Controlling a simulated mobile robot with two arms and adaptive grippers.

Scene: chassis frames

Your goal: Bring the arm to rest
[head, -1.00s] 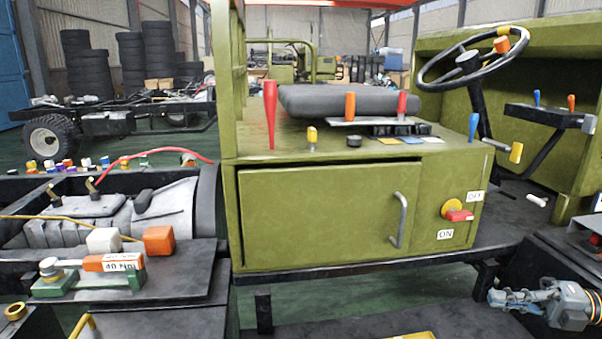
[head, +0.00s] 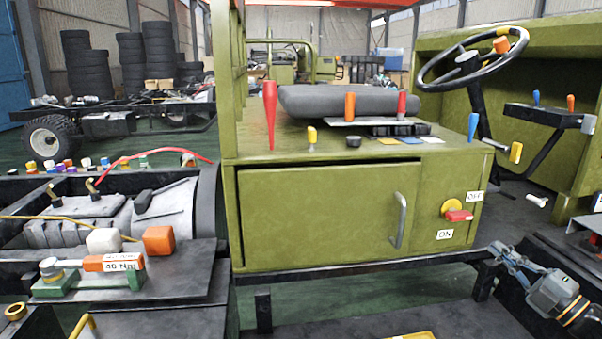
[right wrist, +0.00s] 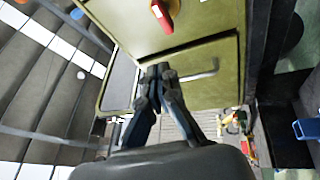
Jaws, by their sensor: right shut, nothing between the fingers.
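My right gripper (head: 497,248) is at the lower right of the head view, in front of the vehicle frame and below the red switch. Its fingers point up and to the left. In the right wrist view the fingertips (right wrist: 158,70) are together with nothing between them. They appear against the green cabinet front, close in the picture to its door handle (right wrist: 200,72); whether they touch anything cannot be told. My left gripper is not in view.
The green cabinet (head: 320,217) has a grey handle (head: 400,220) and a red switch (head: 458,215) between ON and OFF labels. Several coloured levers stand on top. A steering wheel (head: 473,58) is at the right.

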